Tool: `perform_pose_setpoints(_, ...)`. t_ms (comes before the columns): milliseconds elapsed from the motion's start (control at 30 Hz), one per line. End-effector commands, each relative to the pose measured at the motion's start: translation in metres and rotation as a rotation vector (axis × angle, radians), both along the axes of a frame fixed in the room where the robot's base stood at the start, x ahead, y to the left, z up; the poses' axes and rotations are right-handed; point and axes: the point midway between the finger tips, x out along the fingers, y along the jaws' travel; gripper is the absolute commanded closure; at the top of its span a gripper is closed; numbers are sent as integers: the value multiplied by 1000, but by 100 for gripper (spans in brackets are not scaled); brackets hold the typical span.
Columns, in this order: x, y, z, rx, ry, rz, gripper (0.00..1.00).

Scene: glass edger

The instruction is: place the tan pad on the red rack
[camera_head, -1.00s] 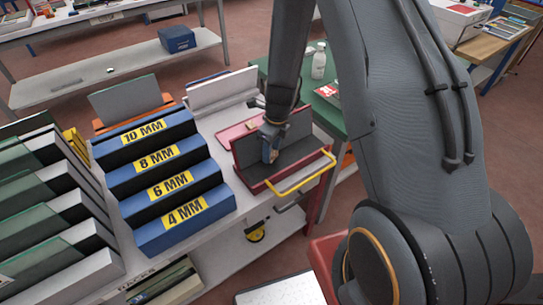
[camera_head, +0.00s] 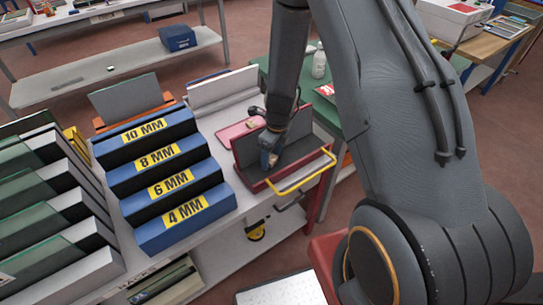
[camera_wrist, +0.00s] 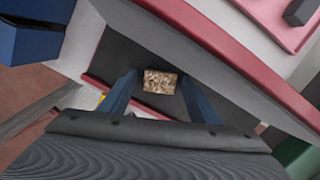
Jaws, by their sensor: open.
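The tan pad (camera_wrist: 160,82) is a small speckled brown block in the wrist view. It lies against the dark grey surface of the red rack, between and just beyond my fingertips. The red rack (camera_head: 313,156) has red edges, a dark grey inside and a yellow front handle; its red edge also shows in the wrist view (camera_wrist: 240,65). My gripper (camera_wrist: 158,78) is open, with one blue finger on each side of the pad. In the head view my gripper (camera_head: 268,160) is low inside the rack and hides the pad. Exact contact between pad and rack is unclear.
A blue stepped rack (camera_head: 165,180) with thickness labels stands left of the red rack. A pink tray (camera_head: 232,133) with a small tan item lies behind it. A green table (camera_head: 325,108) stands at the back right. A white upright box (camera_head: 222,88) is behind.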

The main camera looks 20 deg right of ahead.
Motion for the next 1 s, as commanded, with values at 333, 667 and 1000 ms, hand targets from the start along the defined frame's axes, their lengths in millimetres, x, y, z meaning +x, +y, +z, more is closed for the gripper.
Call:
perform_pose_setpoints(333, 0, -2, 25, 0, -4, 1, 44)
perform_pose_setpoints(667, -5, -6, 79, -1, -5, 0, 44)
perform_pose_setpoints(1000, -10, -9, 117, 0, -1, -1, 44)
